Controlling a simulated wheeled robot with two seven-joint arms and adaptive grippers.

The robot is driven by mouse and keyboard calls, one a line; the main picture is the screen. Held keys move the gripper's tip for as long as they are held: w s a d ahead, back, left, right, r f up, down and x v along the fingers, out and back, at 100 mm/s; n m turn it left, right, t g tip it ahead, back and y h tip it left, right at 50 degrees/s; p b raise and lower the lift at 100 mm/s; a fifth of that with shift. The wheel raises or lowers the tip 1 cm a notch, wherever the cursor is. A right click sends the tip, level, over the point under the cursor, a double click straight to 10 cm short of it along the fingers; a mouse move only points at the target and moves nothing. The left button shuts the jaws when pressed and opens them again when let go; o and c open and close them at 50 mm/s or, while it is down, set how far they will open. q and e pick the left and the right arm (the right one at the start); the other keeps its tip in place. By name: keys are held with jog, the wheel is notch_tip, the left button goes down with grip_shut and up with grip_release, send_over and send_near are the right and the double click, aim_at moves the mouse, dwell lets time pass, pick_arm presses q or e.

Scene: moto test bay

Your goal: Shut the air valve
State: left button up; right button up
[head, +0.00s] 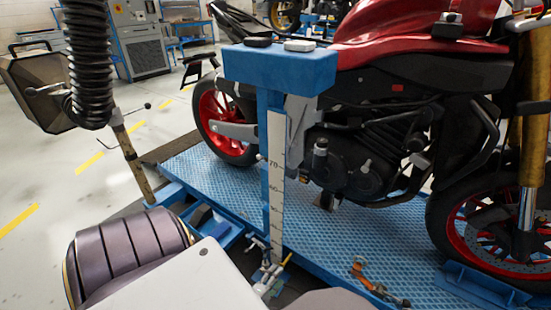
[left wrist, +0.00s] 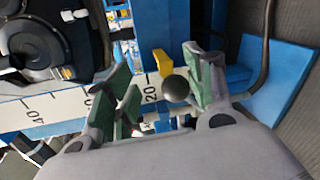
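The air valve's yellow handle (left wrist: 162,63) shows in the left wrist view just beyond and between the fingers of my left gripper (left wrist: 158,78). The handle looks like a short flat lever. A dark round knob (left wrist: 176,88) sits closer, also between the fingers. The gripper is open, with green-padded fingers on either side; I see no clear contact. In the head view my left gripper (head: 268,280) is low at the foot of the blue post, and a small yellow bit of the handle (head: 288,258) shows beside it. The valve body is mostly hidden. My right gripper is not in view.
A blue post (head: 267,115) with a white height scale (head: 276,180) stands close by. A red motorcycle (head: 400,110) stands on a blue lift platform (head: 340,235). An orange strap (head: 370,280) lies on the platform. Open floor (head: 50,160) lies at the left.

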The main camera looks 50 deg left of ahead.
pick_arm(q)
jog(key=shift+r, duration=1.15)
